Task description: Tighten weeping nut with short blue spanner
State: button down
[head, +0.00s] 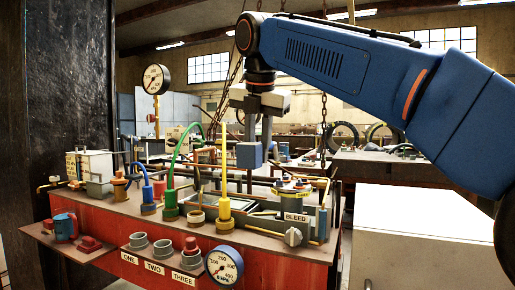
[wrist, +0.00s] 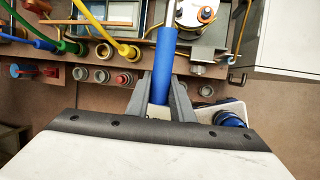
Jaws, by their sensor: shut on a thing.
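My gripper (head: 258,145) is shut on the blue handle of a spanner (head: 249,156), held above the red bench. In the wrist view the blue handle (wrist: 165,62) lies between the two grey fingers (wrist: 165,98). Its metal shank runs up and out at the top edge, so the spanner's jaw is hidden there. I cannot tell which fitting is the weeping nut. Pipe fittings with yellow, green and blue hoses stand on the bench, including a yellow one (head: 224,208). A block labelled BLEED (head: 295,217) sits at the right.
The red bench (head: 130,212) has a front ledge with sockets labelled ONE, TWO and THREE. A round gauge (head: 224,264) hangs at its front, and another gauge (head: 156,79) stands at the back left. A white cabinet (head: 420,235) is at the right. A dark pillar (head: 55,110) stands at the left.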

jog(key=shift+w+a+f+m+h, duration=0.5)
jog(key=shift+w+a+f+m, duration=0.75)
jog(key=shift+f, duration=2.15)
notch_tip(320, 180, up, 10)
jog(key=shift+s+a, duration=0.3)
jog(key=shift+a, duration=0.05)
dwell(0.5)
jog(key=shift+d, duration=0.1)
